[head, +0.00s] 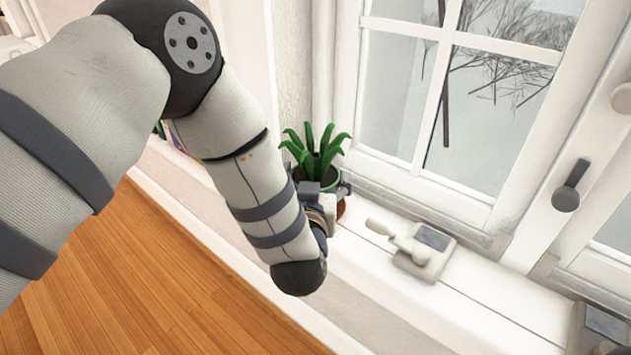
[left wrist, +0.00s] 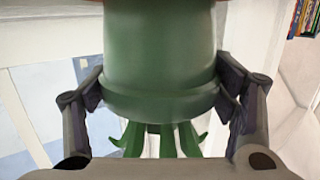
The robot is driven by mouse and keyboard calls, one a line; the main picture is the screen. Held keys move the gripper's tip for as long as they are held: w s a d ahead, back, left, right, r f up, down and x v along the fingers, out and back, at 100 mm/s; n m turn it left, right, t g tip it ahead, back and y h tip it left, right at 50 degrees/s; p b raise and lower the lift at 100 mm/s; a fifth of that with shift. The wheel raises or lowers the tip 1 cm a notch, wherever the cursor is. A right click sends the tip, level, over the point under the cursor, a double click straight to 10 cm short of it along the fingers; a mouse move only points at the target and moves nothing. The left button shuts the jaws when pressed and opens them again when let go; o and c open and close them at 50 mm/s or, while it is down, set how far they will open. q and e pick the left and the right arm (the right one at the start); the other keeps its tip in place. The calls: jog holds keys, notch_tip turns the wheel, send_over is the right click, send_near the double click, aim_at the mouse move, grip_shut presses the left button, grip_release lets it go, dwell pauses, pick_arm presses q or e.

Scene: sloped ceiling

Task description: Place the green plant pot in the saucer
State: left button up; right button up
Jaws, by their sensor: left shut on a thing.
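The green plant pot (head: 332,178) with upright green leaves is at the window sill in the head view, partly behind my left arm. My left gripper (head: 326,190) is shut on the pot, with one finger on each side. In the left wrist view the pot (left wrist: 160,50) appears upside down between the fingers, its leaves at the bottom. An orange-brown piece, seemingly the saucer (head: 342,209), shows just below the pot. My gripper hides most of it, and I cannot tell whether the pot touches it. My right gripper is not in view.
A grey window crank (head: 425,250) stands on the white sill, right of the pot. The window (head: 440,100) is close behind. Books (left wrist: 303,18) show at the upper right of the left wrist view.

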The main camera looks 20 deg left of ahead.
pick_arm(q)
jog(key=shift+f, duration=0.1)
jog(key=o, duration=1.8)
